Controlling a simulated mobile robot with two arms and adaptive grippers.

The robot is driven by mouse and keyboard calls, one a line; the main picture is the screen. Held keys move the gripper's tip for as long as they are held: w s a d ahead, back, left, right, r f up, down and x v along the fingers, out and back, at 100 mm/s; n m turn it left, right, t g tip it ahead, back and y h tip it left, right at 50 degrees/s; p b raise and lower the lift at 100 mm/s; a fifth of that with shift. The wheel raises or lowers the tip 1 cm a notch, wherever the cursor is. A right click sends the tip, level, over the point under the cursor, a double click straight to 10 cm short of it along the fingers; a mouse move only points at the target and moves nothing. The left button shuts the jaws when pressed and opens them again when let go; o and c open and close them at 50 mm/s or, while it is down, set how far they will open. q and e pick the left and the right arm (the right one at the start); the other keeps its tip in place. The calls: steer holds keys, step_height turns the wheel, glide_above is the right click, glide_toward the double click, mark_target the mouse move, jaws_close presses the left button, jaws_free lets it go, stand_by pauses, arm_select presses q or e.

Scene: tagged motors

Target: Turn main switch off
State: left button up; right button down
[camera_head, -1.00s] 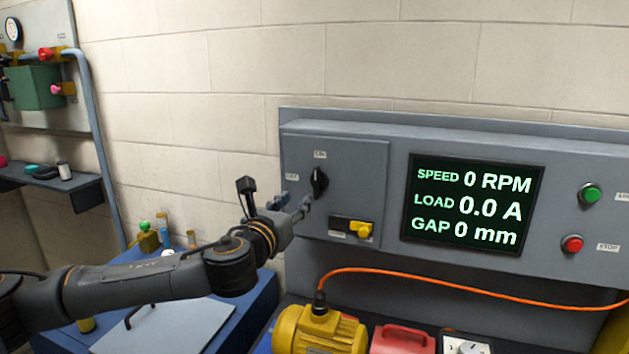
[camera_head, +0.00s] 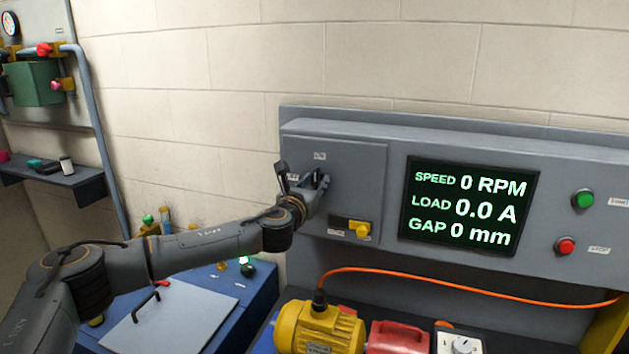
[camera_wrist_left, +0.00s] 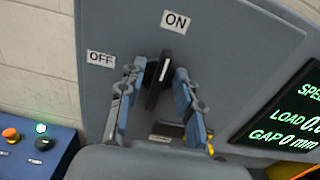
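The main switch is a black rotary knob (camera_wrist_left: 158,80) on the grey control panel. It has a white line on its handle, which points up towards the ON label (camera_wrist_left: 175,21). The OFF label (camera_wrist_left: 101,59) is to its left. My left gripper (camera_wrist_left: 160,72) is open, with one blue-padded finger on each side of the knob and gaps visible between. In the head view, my left gripper (camera_head: 316,188) is at the switch and partly hides it. My right gripper is in neither view.
A yellow part (camera_head: 357,228) sits just below the switch. The display (camera_head: 468,207) reads 0 RPM, 0.0 A and 0 mm. Green (camera_head: 583,199) and red (camera_head: 565,246) buttons are at the right. A yellow motor (camera_head: 318,328) and an orange cable (camera_head: 440,280) are below the panel.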

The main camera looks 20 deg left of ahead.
arm_select(q)
jaws_close()
steer(key=shift+n, duration=0.4)
steer(key=n, duration=0.2)
steer(key=n+b, duration=0.1)
steer(key=n, duration=0.5)
steer(key=shift+a+f+b, duration=0.25)
steer(key=shift+a+b, duration=0.1)
steer(key=shift+a, duration=0.05)
steer(key=n, duration=0.3)
steer(key=n+b, duration=0.1)
steer(key=n, duration=0.1)
steer(key=shift+a+f+n, duration=0.15)
steer(key=shift+f+n, duration=0.1)
steer(key=shift+n, duration=0.05)
steer(key=shift+f+n+b, duration=0.15)
steer(key=shift+n+b, duration=0.2)
steer(key=shift+n, duration=1.45)
